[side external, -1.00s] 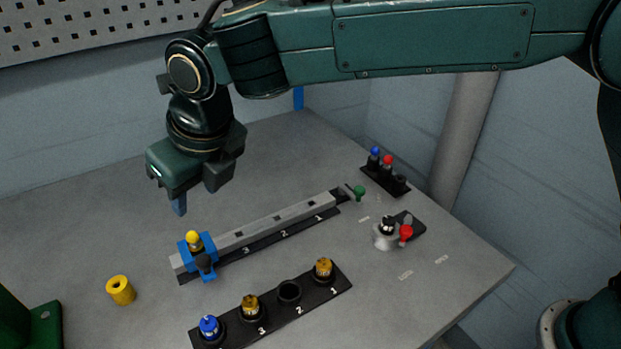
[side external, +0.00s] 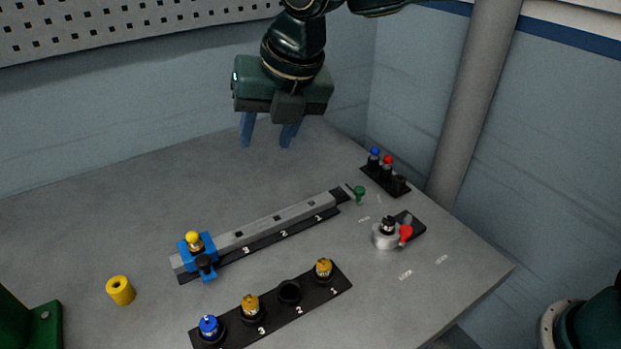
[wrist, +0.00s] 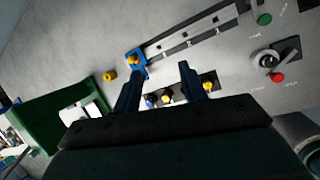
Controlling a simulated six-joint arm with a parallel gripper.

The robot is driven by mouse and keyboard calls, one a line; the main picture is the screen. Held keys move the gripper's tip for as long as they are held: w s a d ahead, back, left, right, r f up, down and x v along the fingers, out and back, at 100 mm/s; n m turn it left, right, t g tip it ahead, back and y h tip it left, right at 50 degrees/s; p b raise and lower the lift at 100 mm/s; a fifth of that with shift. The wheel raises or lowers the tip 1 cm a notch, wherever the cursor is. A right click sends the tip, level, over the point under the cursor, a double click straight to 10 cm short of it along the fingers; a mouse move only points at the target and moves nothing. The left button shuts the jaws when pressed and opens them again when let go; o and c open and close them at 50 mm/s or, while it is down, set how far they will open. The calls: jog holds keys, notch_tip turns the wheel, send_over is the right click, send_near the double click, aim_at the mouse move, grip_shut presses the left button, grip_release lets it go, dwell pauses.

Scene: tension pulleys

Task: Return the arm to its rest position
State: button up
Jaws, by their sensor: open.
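My gripper (side external: 268,132) hangs in the air above the back of the table, with its two blue fingers apart and nothing between them. In the wrist view the fingers of my gripper (wrist: 160,88) also stand apart. Below is a grey rail (side external: 275,222) marked with numbers. A blue carriage (side external: 197,246) with a yellow knob sits at the rail's left end; it also shows in the wrist view (wrist: 135,62). The gripper is well clear of both.
A black numbered holder (side external: 270,323) carries a blue piece (side external: 209,326) and two amber pieces; slot 2 is empty. A yellow cylinder (side external: 121,290) stands left. A red-knobbed fixture (side external: 386,234) and a small rack (side external: 385,178) are at right. A grey pole (side external: 480,100) rises behind.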

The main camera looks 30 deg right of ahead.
jog(key=s+d+r+m, duration=0.2)
jog(key=s+d+m, duration=0.3)
jog(key=d+m, duration=0.45)
jog(key=s+d+r+m, duration=0.3)
jog(key=s+d+m, duration=0.35)
jog(key=d, duration=0.55)
jog(key=s+d+f+m, duration=0.3)
jog(key=s+d+m, duration=0.1)
jog(key=s+m, duration=0.3)
jog(key=s+d+f+m+t+h, duration=0.1)
jog(key=s+d+f+m, duration=0.2)
jog(key=m, duration=0.7)
jog(key=s+d, duration=0.2)
jog(key=s, duration=0.2)
jog(key=shift+s+f, duration=0.25)
jog(key=shift+s, duration=0.15)
